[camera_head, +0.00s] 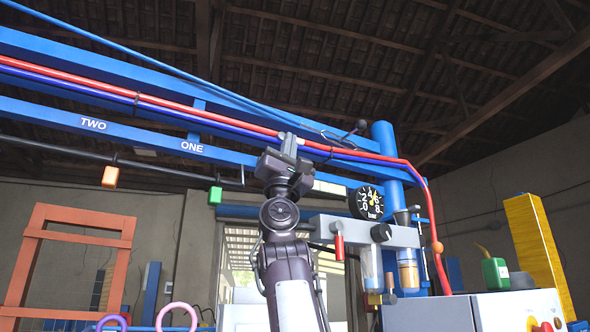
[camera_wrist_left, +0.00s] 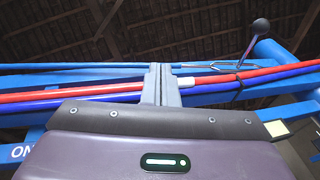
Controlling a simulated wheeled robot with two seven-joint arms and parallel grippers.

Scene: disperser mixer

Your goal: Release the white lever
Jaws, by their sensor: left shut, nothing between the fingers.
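My left gripper (camera_head: 289,143) is raised in front of the blue overhead beam, and its two grey fingers are shut with nothing between them. The fingers also show in the left wrist view (camera_wrist_left: 161,84), pointing up across the red and blue hoses. A small white piece (camera_wrist_left: 186,83) shows just right of the fingers, in line with the red hose; I cannot tell whether it is the white lever or whether the fingers touch it. A rod with a dark ball knob (camera_wrist_left: 261,27) stands to the right, apart from the fingers. My right gripper is not in view.
Red and blue hoses (camera_head: 400,160) run along the beam (camera_head: 80,75) close to my gripper. A pressure gauge (camera_head: 371,203) and a grey valve unit (camera_head: 400,236) with a red handle (camera_head: 338,240) are at the lower right.

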